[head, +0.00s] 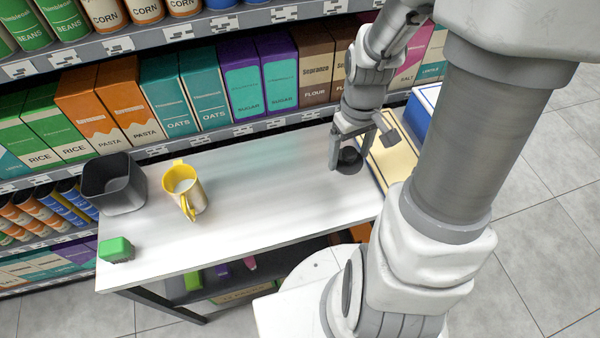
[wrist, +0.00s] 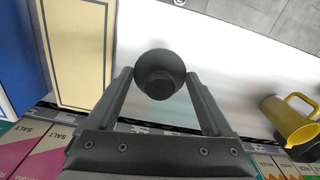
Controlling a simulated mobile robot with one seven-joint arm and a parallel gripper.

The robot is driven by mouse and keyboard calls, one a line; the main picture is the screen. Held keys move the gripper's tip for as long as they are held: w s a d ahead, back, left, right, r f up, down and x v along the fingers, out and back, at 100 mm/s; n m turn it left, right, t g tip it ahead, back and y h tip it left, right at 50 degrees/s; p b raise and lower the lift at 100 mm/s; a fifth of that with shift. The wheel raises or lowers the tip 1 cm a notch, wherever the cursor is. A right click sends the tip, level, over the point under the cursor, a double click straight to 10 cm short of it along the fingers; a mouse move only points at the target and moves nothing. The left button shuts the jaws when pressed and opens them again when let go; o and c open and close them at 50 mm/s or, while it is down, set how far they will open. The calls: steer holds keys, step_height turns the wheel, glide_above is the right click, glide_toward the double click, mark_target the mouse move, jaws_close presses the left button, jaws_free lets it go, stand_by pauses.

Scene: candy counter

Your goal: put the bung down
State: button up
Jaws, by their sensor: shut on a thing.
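The bung (head: 349,163) is a dark, round stopper near the right end of the white counter (head: 270,190). My gripper (head: 350,155) is shut on it, with one finger on each side. In the wrist view the bung (wrist: 160,70) sits between the fingertips of my gripper (wrist: 158,77), its narrower end towards the camera. The bung is over or on the white top, beside the cream-coloured box; I cannot tell whether its underside touches the counter.
The counter's middle is clear. Stocked shelves (head: 180,135) run behind.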

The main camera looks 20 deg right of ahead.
steer(key=w+a+f, duration=0.2)
steer(key=a, duration=0.1)
steer(key=w+a+f+b, duration=0.1)
steer(key=w+a+f, duration=0.4)
steer(key=shift+a+b, duration=0.35)
steer(key=shift+f+b, duration=0.3)
steer(key=shift+f, duration=1.65)
steer(key=shift+f, duration=0.1)
steer(key=shift+f, duration=0.15)
steer(key=o, duration=1.1)
